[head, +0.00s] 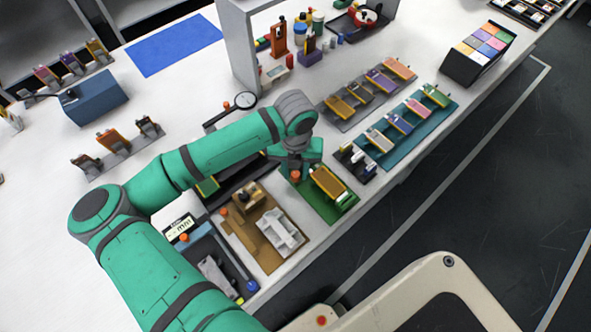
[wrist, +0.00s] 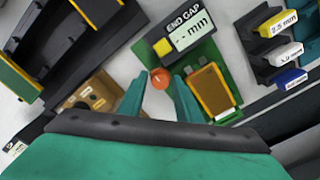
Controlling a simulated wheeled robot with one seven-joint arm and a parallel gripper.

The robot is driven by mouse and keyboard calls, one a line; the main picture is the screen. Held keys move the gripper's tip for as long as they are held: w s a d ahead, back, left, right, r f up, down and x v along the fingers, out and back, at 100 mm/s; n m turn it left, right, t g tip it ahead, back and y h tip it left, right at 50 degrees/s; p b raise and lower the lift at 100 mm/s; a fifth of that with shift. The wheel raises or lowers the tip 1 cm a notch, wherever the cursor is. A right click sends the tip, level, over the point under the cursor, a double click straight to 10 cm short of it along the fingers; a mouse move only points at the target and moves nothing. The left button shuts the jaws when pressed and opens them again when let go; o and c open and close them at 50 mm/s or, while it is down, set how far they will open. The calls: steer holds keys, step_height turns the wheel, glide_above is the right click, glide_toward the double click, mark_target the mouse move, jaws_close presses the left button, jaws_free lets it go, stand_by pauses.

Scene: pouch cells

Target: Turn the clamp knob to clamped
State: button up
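The clamp knob (wrist: 159,77) is a small orange round knob on a green fixture (wrist: 205,53). It also shows in the head view (head: 295,175), just under my gripper. An orange-yellow pouch cell (wrist: 214,92) lies on the fixture beside the knob, and it shows in the head view (head: 328,181). A display marked END GAP (wrist: 191,32) reads "-- mm", with a yellow block next to it. My gripper (wrist: 160,82) is open. Its two green fingers stand apart, with the knob showing between their tips. I cannot tell whether they touch it.
A brown fixture (head: 262,246) with a white part and another orange knob sits close by at left. Labelled gap blocks (wrist: 282,48) stand on a dark rack at right. Trays of pouch cells (head: 410,130) lie behind. The table's front edge is close.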

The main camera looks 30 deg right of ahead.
steer(key=shift+c, duration=0.3)
steer(key=c, duration=0.7)
steer(key=shift+m, duration=0.3)
steer(key=m, duration=1)
steer(key=shift+d, duration=0.1)
steer(key=o, duration=0.8)
steer(key=shift+c, duration=0.2)
